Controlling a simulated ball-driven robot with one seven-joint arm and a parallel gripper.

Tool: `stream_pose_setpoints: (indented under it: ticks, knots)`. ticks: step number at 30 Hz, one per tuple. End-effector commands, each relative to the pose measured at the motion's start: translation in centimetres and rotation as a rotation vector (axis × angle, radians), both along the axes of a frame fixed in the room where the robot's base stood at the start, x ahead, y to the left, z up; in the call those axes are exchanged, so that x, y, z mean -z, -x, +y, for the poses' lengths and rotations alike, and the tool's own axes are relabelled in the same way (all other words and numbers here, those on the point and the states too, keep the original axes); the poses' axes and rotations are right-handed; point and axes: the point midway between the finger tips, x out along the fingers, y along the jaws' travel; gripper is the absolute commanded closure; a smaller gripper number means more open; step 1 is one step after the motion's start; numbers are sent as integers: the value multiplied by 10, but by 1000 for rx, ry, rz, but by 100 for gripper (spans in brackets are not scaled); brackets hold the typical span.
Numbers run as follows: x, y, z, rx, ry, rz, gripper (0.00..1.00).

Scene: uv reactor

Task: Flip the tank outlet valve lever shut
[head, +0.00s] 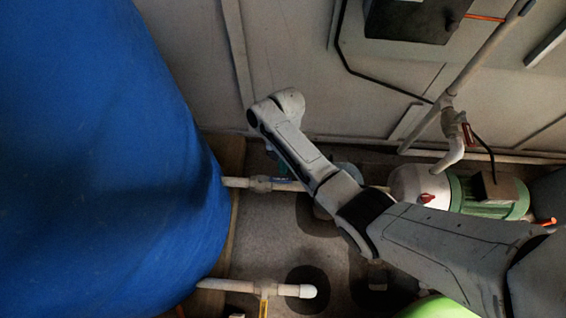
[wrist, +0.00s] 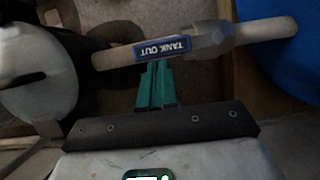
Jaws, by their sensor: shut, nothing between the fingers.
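The tank outlet valve (wrist: 208,40) is a grey body on a pale pipe, close to the blue tank (wrist: 290,35). A blue lever plate (wrist: 161,50) lettered TANK OUT, upside down in the wrist view, lies along the pipe to the left of the valve body. My gripper (wrist: 157,66) has teal fingers, shut and empty. Their tips are right by the lower edge of the lever; I cannot tell if they touch. In the head view the valve (head: 262,184) sits right of the big tank (head: 95,150), and my arm partly hides the lever and fingers.
A second pipe with a yellow-handled valve (head: 263,298) runs below. A white and green pump (head: 470,192) with a red knob is at the right, under a vertical pipe (head: 478,70) with a red-handled valve (head: 466,130). A pale wall (head: 300,60) stands behind; bare floor shows between the pipes.

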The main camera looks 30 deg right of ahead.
Motion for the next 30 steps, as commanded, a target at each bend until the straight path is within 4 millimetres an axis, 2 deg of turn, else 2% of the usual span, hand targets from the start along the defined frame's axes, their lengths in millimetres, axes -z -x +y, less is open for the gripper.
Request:
stream_pose_setpoints:
  ticks: [30]
  knots:
    - [-3,17,5,208,-1,5,100]
